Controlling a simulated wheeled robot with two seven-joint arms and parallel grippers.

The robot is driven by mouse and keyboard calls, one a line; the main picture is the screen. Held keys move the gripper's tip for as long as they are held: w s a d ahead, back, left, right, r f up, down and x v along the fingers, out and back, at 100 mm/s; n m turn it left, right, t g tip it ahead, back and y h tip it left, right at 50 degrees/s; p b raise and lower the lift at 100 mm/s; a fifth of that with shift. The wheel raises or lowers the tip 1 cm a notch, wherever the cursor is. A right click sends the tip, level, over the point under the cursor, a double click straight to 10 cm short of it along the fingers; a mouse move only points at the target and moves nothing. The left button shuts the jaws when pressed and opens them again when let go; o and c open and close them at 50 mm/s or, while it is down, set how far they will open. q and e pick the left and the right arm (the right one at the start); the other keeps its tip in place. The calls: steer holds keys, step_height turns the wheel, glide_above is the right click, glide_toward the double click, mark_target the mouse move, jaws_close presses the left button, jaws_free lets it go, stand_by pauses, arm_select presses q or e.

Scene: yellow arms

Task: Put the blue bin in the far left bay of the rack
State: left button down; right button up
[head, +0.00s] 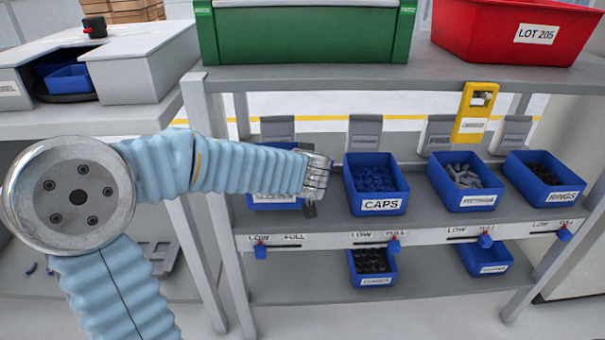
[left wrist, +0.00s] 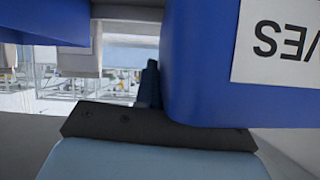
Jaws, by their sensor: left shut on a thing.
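The blue bin (head: 275,204) is at the far left of the rack's middle shelf (head: 310,232), left of the CAPS bin (head: 376,190). My left forearm hides most of it, and I cannot tell whether it rests on the shelf. My left gripper (head: 309,207) is at the bin's right side and is shut on it. In the left wrist view the bin (left wrist: 205,85) fills the right, with a white label (left wrist: 277,42) showing upside-down letters. One dark finger (left wrist: 150,85) stands against its side. My right gripper is not in view.
Blue bins of fittings (head: 464,186) and rings (head: 543,182) stand further right. Two blue bins (head: 373,267) (head: 485,259) are on the lower shelf. A green crate (head: 305,35) and red bin (head: 518,28) stand on top. A rack post (head: 208,190) is close to my arm.

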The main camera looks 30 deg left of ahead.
arm_select(q)
steer(key=shift+w+a+f, duration=0.1)
steer(key=shift+w+f, duration=0.05)
steer(key=shift+f, duration=0.8)
steer(key=shift+w+a+f, duration=0.1)
steer(key=shift+w+f, duration=0.05)
steer(key=shift+f, duration=0.8)
steer(key=shift+f+b, duration=0.2)
steer(key=shift+b, duration=0.35)
steer(key=c, duration=1.2)
jaws_free()
steer(key=shift+c, duration=0.2)
steer(key=shift+r+p, duration=0.25)
steer(key=shift+p, duration=0.2)
steer(key=v, duration=1.2)
steer(key=shift+f+b, duration=0.15)
steer(key=shift+b, duration=0.2)
